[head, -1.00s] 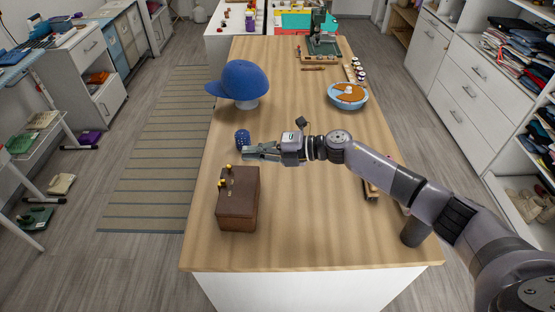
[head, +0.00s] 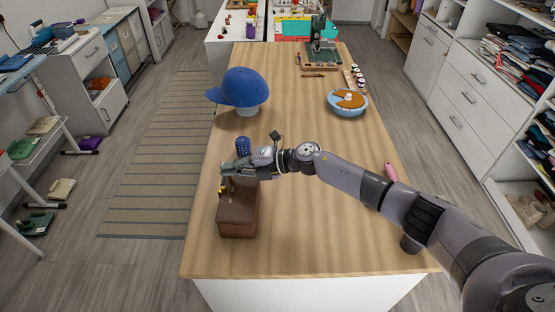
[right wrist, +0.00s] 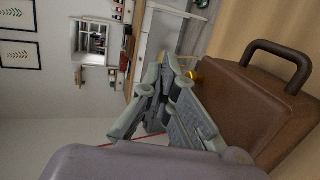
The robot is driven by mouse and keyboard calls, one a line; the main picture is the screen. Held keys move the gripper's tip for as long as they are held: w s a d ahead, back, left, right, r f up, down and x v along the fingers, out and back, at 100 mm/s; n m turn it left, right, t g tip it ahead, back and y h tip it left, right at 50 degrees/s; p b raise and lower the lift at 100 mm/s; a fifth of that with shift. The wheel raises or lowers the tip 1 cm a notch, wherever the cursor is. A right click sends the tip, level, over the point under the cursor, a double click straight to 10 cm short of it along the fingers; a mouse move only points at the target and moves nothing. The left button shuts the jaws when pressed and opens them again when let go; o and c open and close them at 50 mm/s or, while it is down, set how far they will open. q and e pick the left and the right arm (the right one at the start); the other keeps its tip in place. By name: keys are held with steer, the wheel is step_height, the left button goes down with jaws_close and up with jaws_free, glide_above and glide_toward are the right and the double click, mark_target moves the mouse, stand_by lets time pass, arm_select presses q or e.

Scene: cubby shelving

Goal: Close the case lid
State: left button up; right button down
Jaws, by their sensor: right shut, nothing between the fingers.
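The brown case (head: 238,212) stands near the front left of the table, with brass fittings at its far end. Its top looks flat and down in the head view, though my gripper covers part of the far end. In the right wrist view the case (right wrist: 275,95) shows a dark handle (right wrist: 285,60) and a brass latch (right wrist: 193,74). My right gripper (head: 228,170) is shut and empty, over or just beside the far end of the case. In the right wrist view its fingers (right wrist: 160,85) are close to the latch; I cannot tell if they touch. My left gripper is not in view.
A dark blue cup-like object (head: 243,146) stands just beyond the gripper. A blue cap (head: 240,87) on a stand is farther back, and a pie in a blue dish (head: 347,112) is at the right. The table's middle (head: 310,220) is clear.

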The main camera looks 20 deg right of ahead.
steer(key=shift+a+f+h, duration=0.15)
steer(key=shift+f+h, duration=0.05)
steer(key=shift+h, duration=0.1)
stand_by(0.4)
